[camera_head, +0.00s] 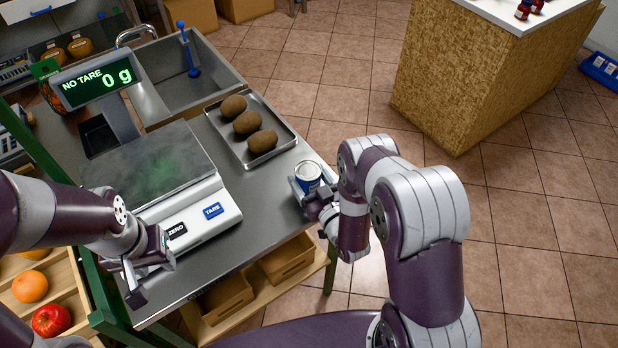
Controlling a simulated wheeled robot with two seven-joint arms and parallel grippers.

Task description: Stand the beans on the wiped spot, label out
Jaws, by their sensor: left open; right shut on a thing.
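The beans are likely the small can (308,174) with a pale metal lid and a blue-and-white side. It is upright in my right gripper (304,190), at the right edge of the steel counter (262,196). I cannot tell whether its base touches the counter. The gripper hides much of its lower side, and I cannot make out how the label faces. My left gripper (135,282) is open and empty at the counter's front edge, below the scale. I cannot pick out a distinct wiped spot on the counter.
A scale (160,175) reading 0 g fills the counter's left part. A tray (283,135) with three brown potatoes lies behind the can. A sink (195,75) is at the back. Bare counter lies between scale and can. A fruit crate (70,285) stands at lower left.

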